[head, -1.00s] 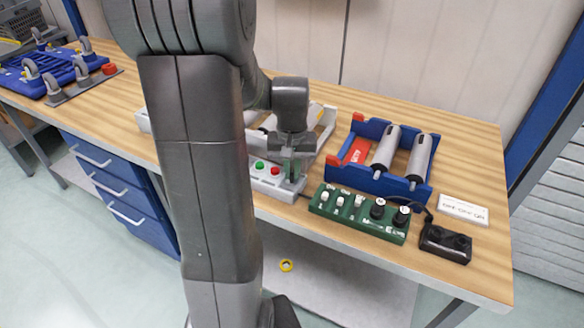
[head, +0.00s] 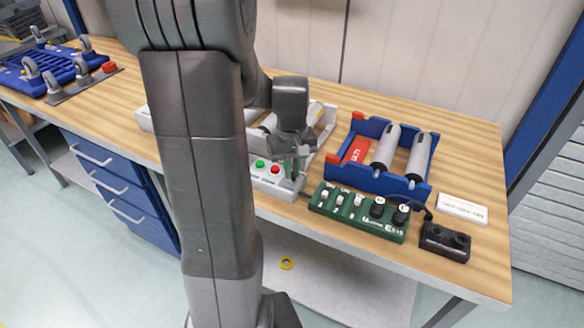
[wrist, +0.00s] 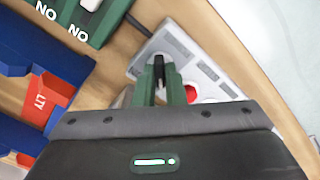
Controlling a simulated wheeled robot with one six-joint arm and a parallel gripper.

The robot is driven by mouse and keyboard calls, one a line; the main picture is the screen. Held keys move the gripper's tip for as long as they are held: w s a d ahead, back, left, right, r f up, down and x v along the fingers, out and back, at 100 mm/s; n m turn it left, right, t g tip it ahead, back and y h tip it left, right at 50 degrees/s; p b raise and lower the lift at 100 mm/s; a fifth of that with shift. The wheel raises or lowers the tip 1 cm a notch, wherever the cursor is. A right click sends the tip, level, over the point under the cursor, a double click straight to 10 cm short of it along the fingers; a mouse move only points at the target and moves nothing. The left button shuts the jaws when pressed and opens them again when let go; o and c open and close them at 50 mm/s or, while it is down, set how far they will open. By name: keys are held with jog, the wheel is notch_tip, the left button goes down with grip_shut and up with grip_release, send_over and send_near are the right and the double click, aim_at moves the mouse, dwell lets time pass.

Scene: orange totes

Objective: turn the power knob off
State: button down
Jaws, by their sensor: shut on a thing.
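My gripper (head: 293,168) points down over the right end of a light grey control box (head: 266,184) with a green button (head: 260,164) and a red button (head: 275,170). In the wrist view, its two green fingers (wrist: 162,75) are shut on a small dark knob (wrist: 160,57) standing on the grey box (wrist: 185,52). The red button (wrist: 192,93) sits just right of the fingers there. The fingers cover most of the knob, so its marking cannot be read. In the head view the knob is hidden by the gripper.
A green switch panel (head: 357,222) with white switches and black knobs lies right of the grey box. A black two-knob box (head: 444,243) and a white label (head: 462,209) are farther right. Behind stands a blue rack (head: 404,187) with grey rollers.

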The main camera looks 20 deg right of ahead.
jog(key=c, duration=1.5)
grip_release()
jog(key=shift+r, duration=0.1)
notch_tip(320, 180, up, 14)
jog(key=shift+f, duration=0.3)
notch_tip(320, 180, down, 14)
jog(key=shift+r, duration=0.15)
